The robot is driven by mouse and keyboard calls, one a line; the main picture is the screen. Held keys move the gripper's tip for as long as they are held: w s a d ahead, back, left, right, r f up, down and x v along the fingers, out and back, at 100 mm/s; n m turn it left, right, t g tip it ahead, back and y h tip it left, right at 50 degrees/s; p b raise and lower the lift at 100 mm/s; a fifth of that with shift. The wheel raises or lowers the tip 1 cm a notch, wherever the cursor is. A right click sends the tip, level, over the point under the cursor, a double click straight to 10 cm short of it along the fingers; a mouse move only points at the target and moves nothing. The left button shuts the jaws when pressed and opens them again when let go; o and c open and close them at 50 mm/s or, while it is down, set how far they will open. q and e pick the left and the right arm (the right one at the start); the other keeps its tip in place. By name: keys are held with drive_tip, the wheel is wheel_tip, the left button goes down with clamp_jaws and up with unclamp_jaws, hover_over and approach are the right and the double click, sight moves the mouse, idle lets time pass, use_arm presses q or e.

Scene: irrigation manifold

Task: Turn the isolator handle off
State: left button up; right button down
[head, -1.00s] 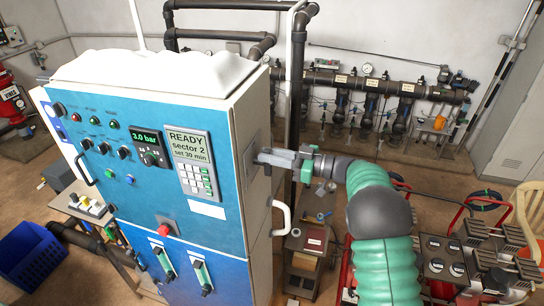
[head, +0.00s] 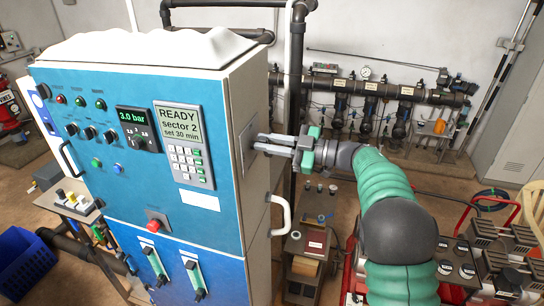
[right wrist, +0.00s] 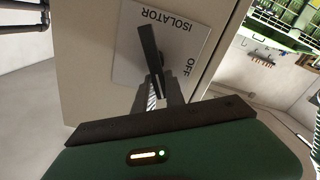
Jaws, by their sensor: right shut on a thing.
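The isolator handle (right wrist: 150,48) is a black lever on a pale plate (right wrist: 190,58) marked ISOLATOR and OFF, on the cabinet's side wall. In the right wrist view the plate's lettering appears upside down. The lever runs roughly up and down in that picture, left of the word OFF. My right gripper (head: 264,143) reaches the right side of the cabinet (head: 240,95), and its fingers (right wrist: 157,92) are shut on the lever's near end. In the head view the lever is mostly hidden by the fingers. My left gripper is not in view.
A white bar handle (head: 281,214) sticks out of the cabinet side just below my right gripper. A dark vertical pipe (head: 296,70) stands behind it. A small cart (head: 305,245) and red-framed machinery (head: 480,255) stand at the lower right. A blue crate (head: 22,258) is at lower left.

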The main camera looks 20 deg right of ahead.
drive_tip(key=f+n+b, duration=0.1)
drive_tip(key=n+b, duration=0.2)
drive_tip(key=b, duration=0.1)
drive_tip(key=f+n+b, duration=0.1)
drive_tip(key=n+b, duration=0.2)
drive_tip(key=b, duration=0.2)
drive_tip(key=s+f+n+b, duration=0.1)
drive_tip(key=n+b, duration=0.2)
drive_tip(key=b, duration=0.2)
drive_tip(key=shift+a+n, duration=0.3)
drive_tip(key=shift+a, duration=0.1)
drive_tip(key=shift+r+n+b, duration=0.15)
drive_tip(key=shift+n+b, duration=0.85)
drive_tip(key=shift+r+n, duration=0.25)
drive_tip(key=shift+n, duration=0.05)
